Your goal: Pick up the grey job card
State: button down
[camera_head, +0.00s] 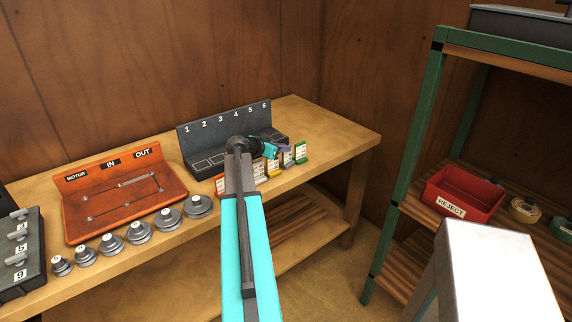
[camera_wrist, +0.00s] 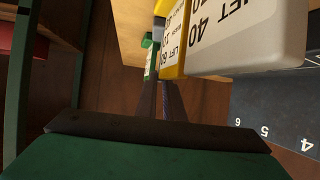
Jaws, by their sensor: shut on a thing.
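The grey job card (camera_head: 287,158) stands in a row of cards near the bench's front edge, between a yellow card (camera_head: 272,168) and a green card (camera_head: 301,153). My gripper (camera_head: 278,150) reaches the row from behind and is shut on the grey card. In the wrist view my dark fingers (camera_wrist: 164,98) sit between the yellow card (camera_wrist: 178,52) and the green card (camera_wrist: 150,62). Little of the grey card shows there. A large pale card (camera_wrist: 250,35) fills the upper right of that view, close to the camera.
A black stand (camera_head: 222,126) numbered 1 to 6 is just behind my gripper. An orange board (camera_head: 120,215) and several grey pulleys (camera_head: 140,232) lie to the left. A green-framed rack with a red reject bin (camera_head: 465,195) stands at the right.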

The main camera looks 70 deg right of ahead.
jog(key=shift+r, duration=0.25)
jog(key=shift+r+b, duration=0.75)
jog(key=shift+r, duration=0.7)
jog(key=s+a+r+b, duration=0.1)
jog(key=s+a+b, duration=0.2)
jog(key=s+a, duration=0.6)
jog(key=a, duration=0.4)
jog(key=shift+s+r+b, duration=0.15)
jog(key=shift+r+b, duration=0.15)
jog(key=shift+b, duration=0.05)
